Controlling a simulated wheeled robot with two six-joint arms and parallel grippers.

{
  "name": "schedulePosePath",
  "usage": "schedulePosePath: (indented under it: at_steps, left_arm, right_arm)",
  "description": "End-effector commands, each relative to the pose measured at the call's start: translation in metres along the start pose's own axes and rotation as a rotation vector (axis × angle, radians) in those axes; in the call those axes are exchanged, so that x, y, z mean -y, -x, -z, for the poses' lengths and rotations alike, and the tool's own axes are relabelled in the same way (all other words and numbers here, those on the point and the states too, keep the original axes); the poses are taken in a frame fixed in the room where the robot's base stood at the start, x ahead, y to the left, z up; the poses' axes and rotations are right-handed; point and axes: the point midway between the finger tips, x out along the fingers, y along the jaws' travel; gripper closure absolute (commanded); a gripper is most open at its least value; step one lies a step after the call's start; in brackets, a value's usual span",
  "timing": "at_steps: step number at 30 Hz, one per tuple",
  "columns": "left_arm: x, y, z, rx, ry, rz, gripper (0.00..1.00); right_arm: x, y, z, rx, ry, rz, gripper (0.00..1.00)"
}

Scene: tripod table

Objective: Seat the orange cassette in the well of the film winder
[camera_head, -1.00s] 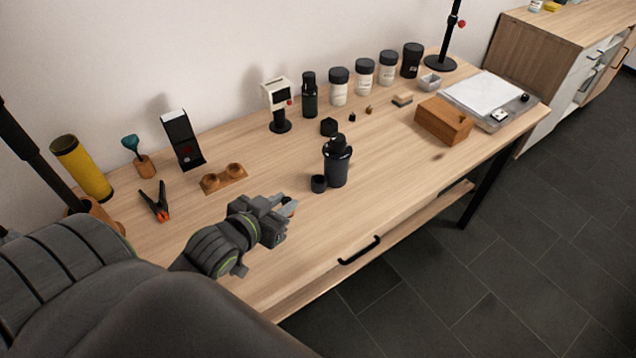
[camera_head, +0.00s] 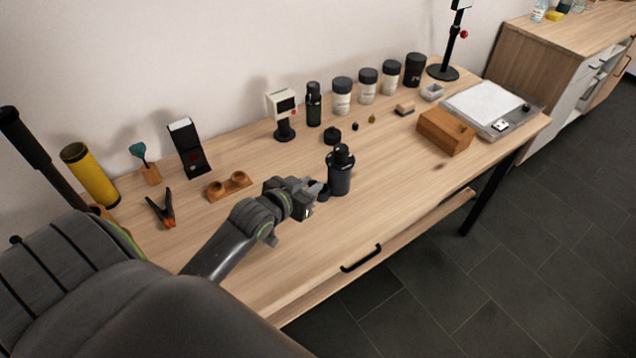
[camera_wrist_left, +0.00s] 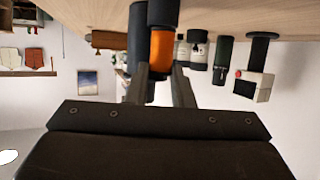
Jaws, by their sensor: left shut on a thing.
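A black upright body with a knobbed top (camera_head: 340,170), which I take to be the film winder, stands mid-table. A small black cup, apparently its well, stands at its left; my gripper partly hides it in the head view. In the left wrist view, which is upside down, the winder body (camera_wrist_left: 137,40) is beside the dark cup (camera_wrist_left: 162,12). My left gripper (camera_head: 316,190) is at the cup, shut on the orange cassette (camera_wrist_left: 162,48). The cassette lines up with the cup's mouth; I cannot tell if it has entered. My right gripper is not in view.
A white timer (camera_head: 283,112) and several bottles stand behind. A wooden box (camera_head: 444,131) is right. The front table strip is clear.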

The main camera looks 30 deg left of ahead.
Motion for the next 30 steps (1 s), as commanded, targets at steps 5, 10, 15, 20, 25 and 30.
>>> schedulePosePath:
  at_steps: [5, 10, 15, 20, 25, 30]
  left_arm:
    - [0.000, -0.029, 0.013, 0.000, 0.002, 0.000, 1.00]
    - [0.000, -0.038, 0.009, 0.002, 0.002, 0.000, 1.00]
    - [-0.001, -0.046, -0.013, 0.003, 0.004, 0.000, 1.00]
    - [0.000, -0.049, -0.018, 0.000, 0.001, 0.000, 1.00]
    - [0.000, -0.048, -0.018, 0.000, 0.000, 0.000, 1.00]
    - [0.000, -0.049, -0.021, 0.000, 0.001, 0.000, 0.73]
  right_arm:
    - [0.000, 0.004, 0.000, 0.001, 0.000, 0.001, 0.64]
    - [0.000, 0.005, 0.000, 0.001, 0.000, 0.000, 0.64]
    - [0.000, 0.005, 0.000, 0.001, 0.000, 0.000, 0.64]
    - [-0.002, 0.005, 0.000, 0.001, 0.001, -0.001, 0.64]
    - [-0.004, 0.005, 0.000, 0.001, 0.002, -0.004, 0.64]
    - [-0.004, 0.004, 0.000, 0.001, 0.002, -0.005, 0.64]
